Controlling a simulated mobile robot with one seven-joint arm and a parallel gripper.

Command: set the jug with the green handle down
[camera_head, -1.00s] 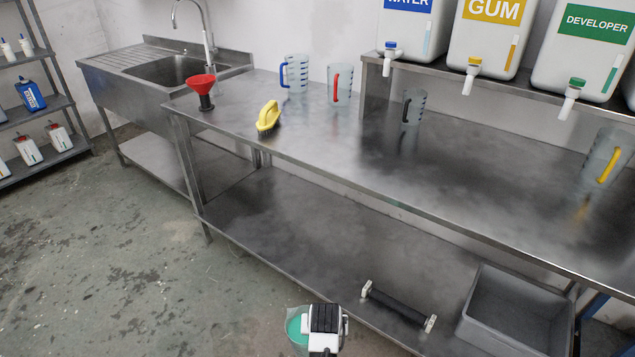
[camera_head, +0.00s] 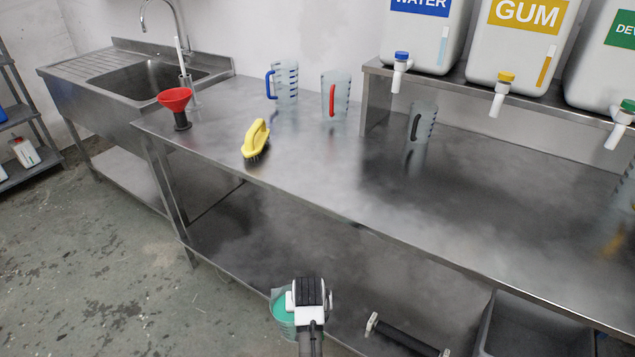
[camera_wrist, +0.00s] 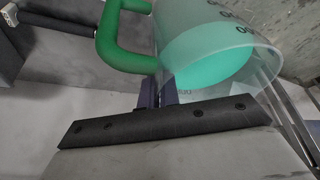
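The jug with the green handle is clear, with green liquid inside. It shows low in the head view (camera_head: 281,312), in front of the bench's lower shelf, and large in the wrist view (camera_wrist: 215,50). My gripper (camera_head: 308,296) is at the jug's right side in the head view. In the wrist view my gripper's dark fingers (camera_wrist: 157,92) are close together at the lower end of the green handle (camera_wrist: 122,50), by the jug wall. They appear shut on the jug, which is held off the bench; the exact contact is partly hidden.
The steel bench top (camera_head: 330,180) has a clear middle. A grey bin (camera_head: 530,325) is below right.

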